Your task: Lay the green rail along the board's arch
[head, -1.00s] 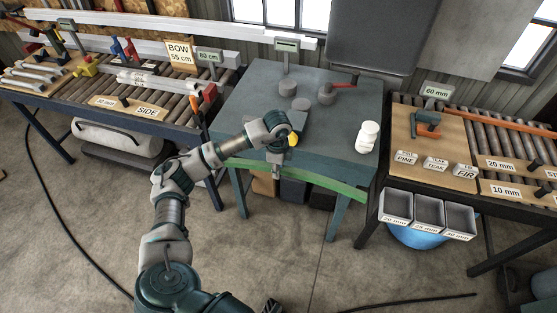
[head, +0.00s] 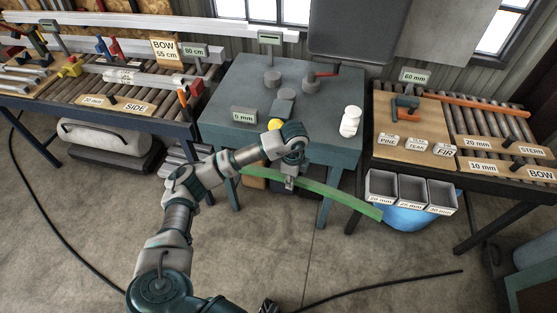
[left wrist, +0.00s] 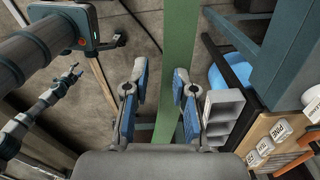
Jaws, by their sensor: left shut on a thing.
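The green rail (head: 335,197) is a long, thin, slightly bowed strip in front of the middle table. My left gripper (head: 289,184) is shut on it near its middle, and the right end hangs free near the bins. In the left wrist view the rail (left wrist: 179,55) runs away between the fingers of my left gripper (left wrist: 160,100). My right gripper (left wrist: 73,73) shows small at the left of that view, empty, its fingers apart. I cannot pick out the board's arch for certain.
The teal middle table (head: 235,85) bears grey round blocks (head: 272,78), a red-handled lever (head: 325,73) and white cylinders (head: 350,121). Grey bins (head: 412,190) hang from the right roller bench above a blue tub (head: 405,217). The floor in front is clear except for cables.

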